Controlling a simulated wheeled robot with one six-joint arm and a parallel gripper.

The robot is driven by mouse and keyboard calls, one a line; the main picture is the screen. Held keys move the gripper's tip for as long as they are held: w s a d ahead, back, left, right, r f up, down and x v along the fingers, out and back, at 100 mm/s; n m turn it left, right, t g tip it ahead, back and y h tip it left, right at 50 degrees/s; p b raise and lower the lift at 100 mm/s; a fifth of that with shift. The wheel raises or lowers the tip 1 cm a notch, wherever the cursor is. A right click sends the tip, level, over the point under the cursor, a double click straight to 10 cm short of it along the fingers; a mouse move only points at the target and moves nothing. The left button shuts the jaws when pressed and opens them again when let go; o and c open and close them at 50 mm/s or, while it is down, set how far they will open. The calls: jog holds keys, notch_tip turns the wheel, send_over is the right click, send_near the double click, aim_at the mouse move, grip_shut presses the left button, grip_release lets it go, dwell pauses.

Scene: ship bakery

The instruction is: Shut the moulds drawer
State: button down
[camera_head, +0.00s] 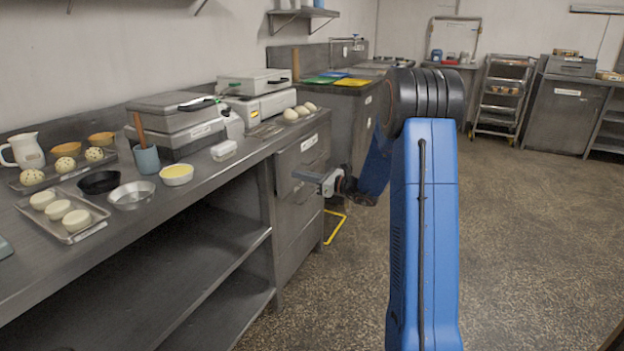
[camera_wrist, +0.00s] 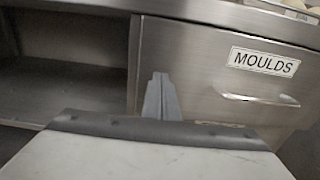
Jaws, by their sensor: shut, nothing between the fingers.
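The moulds drawer (camera_wrist: 200,68) is a steel front with a black-and-white MOULDS label and a bar handle (camera_wrist: 258,99). In the head view the drawer (camera_head: 302,157) sits under the right end of the counter. Its front looks flush or nearly flush with the cabinet; a small gap cannot be ruled out. My gripper (camera_wrist: 162,98) is shut and empty. Its fingertips are at the left part of the drawer front, left of the handle and label; I cannot tell whether they touch. In the head view my gripper (camera_head: 328,182) is beside the drawer front.
Left of the drawer is an open shelf bay (camera_head: 190,265). The counter (camera_head: 222,163) above holds a tray (camera_head: 86,232), bowls and waffle-iron-like machines (camera_head: 175,120). The floor (camera_head: 530,240) to the right is clear. A rack trolley (camera_head: 503,95) stands at the back.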

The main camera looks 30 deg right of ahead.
aim_at(286, 171)
jog(key=shift+x, duration=1.2)
jog(key=x, duration=0.4)
jog(key=shift+a, duration=0.15)
jog(key=shift+w+r, duration=0.15)
jog(key=shift+w, duration=0.05)
